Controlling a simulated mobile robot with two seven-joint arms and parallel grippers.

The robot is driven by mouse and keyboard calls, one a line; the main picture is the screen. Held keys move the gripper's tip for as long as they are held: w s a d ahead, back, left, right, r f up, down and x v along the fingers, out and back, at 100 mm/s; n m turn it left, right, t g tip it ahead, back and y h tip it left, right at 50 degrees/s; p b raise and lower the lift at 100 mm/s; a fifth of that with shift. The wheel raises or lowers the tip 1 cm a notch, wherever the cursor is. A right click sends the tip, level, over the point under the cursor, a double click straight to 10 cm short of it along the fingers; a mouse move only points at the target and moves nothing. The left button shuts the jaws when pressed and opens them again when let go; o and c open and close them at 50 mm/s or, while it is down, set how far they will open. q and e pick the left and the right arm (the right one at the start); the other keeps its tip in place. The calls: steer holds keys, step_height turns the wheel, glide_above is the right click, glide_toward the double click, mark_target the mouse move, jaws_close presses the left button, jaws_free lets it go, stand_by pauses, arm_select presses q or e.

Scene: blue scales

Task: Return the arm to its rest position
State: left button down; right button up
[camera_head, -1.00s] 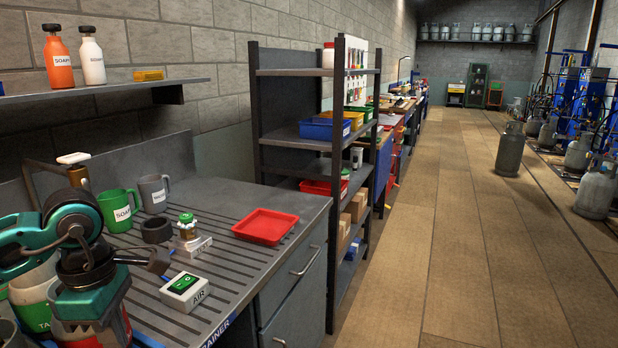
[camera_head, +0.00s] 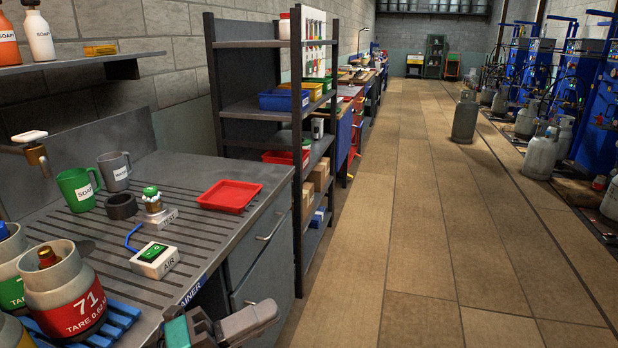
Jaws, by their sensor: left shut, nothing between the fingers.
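My left gripper (camera_head: 262,313) shows at the bottom edge of the picture, in front of the counter's drawers. Its dark grey fingers are shut with nothing between them, and they point to the right. A teal part of my left arm shows beside it, and the rest is cut off below. The gripper appears apart from the counter and everything on it. My right gripper is out of view.
The grey counter (camera_head: 100,240) holds a cylinder marked 71 (camera_head: 68,297) on a blue rack, a white AIR switch box (camera_head: 155,261), a green mug (camera_head: 77,189), a grey mug (camera_head: 116,171) and a red tray (camera_head: 230,195). A shelf rack (camera_head: 298,150) stands beyond.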

arm_select(q)
steer(key=a+f+n+t+y, duration=0.4)
steer(key=f+n+y, duration=0.25)
steer(key=n, duration=0.45)
steer(key=a+f+n+t+y, duration=0.35)
steer(key=f+n+y, duration=0.25)
steer(key=f+n, duration=0.3)
steer(key=s+a+f+n+g+y, duration=0.3)
steer(key=s+f+n+g, duration=0.3)
steer(key=s+f+n, duration=0.3)
step_height(320, 180, down, 3)
steer(key=shift+r+y, duration=0.2)
steer(key=shift+y, duration=0.45)
steer(key=shift+a, duration=0.1)
